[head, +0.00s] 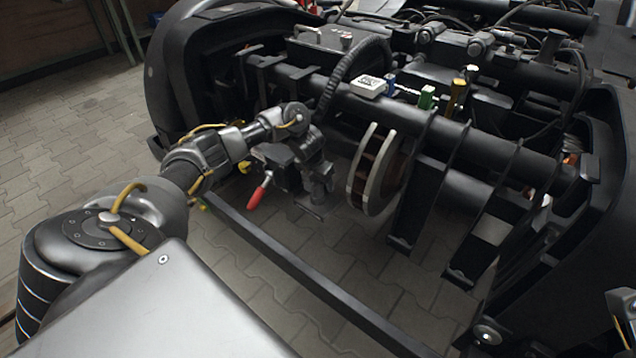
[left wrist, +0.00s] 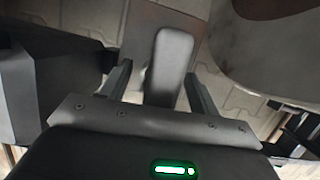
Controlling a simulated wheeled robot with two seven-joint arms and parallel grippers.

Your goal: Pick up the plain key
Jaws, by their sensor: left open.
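My left gripper (head: 318,195) is low in front of the bogie, just left of the brake disc (head: 374,172). In the left wrist view the left gripper (left wrist: 158,72) is open, one finger on each side of a plain grey bar with a rounded end (left wrist: 172,55). The bar is apart from the right finger; contact with the left one is unclear. I cannot tell for sure whether this bar is the plain key. A flat brownish-grey plate (left wrist: 190,24) shows behind it. In the head view the gripper hides what is between its fingers.
A lever with a red handle (head: 260,189) is left of the gripper. A white box (head: 368,87) and blue (head: 390,84), green (head: 427,97) and yellow (head: 456,97) pieces are on the bogie's beam. A dark low bar (head: 300,268) crosses the paved floor in front.

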